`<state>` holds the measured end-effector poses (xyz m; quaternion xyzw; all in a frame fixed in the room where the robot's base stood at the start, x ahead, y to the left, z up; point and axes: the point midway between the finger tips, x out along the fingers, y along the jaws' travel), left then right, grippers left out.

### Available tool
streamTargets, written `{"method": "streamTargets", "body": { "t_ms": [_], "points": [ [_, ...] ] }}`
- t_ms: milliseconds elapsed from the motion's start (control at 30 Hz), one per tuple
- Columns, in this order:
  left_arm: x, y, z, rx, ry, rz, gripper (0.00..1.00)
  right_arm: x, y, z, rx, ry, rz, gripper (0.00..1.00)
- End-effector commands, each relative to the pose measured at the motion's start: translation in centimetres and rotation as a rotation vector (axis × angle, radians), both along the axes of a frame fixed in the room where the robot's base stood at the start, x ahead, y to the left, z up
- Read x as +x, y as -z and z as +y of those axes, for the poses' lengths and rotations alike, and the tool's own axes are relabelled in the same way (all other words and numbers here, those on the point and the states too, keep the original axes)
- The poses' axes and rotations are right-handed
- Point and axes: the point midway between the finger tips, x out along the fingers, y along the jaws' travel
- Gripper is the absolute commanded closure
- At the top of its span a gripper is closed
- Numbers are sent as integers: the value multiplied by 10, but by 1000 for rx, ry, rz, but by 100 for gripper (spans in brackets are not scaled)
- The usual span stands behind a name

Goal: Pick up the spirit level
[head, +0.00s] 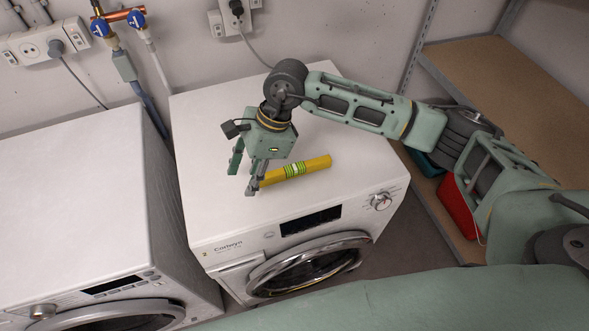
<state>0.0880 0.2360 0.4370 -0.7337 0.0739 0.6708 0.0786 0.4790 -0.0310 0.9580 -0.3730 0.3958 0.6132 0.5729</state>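The spirit level (312,166) is a yellow bar with a bright green and white vial section in its middle. It lies on the white top of the right-hand machine, slanting slightly up to the right. My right gripper (243,181) points down at the level's left end, its fingers spread apart. One finger is at the level's left end and overlaps it in the picture; I cannot tell whether they touch. The other finger is farther left, with bare white top between them. My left gripper is not in view.
The right-hand front-loading machine (216,215) stands beside a second white machine (70,190), with a narrow gap between them. Pipes with blue valves (101,27) and sockets are on the wall behind. A shelf (510,85) stands at right, with a red bin (458,207) lower down.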

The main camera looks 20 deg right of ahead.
Motion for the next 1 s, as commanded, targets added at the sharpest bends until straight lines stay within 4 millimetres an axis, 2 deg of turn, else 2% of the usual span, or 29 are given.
{"method": "streamTargets", "body": {
  "t_ms": [33,100,200,300,567,733,833,1000],
  "points": [
    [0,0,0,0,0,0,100,14,2,-31,-116,-8,-30,61],
    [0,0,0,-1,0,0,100,27,2,-66,-245,-15,-53,61],
    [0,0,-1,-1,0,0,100,37,0,-98,-364,-16,-67,61],
    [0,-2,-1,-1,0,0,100,40,1,-113,-417,-16,-69,61],
    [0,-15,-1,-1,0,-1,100,39,27,-116,-424,-15,-66,61],
    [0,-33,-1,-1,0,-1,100,39,50,-118,-421,-16,-64,61],
    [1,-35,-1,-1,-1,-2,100,40,66,-117,-420,-16,-66,61],
    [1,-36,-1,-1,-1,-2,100,40,76,-118,-420,-16,-70,61]
  ]
}}
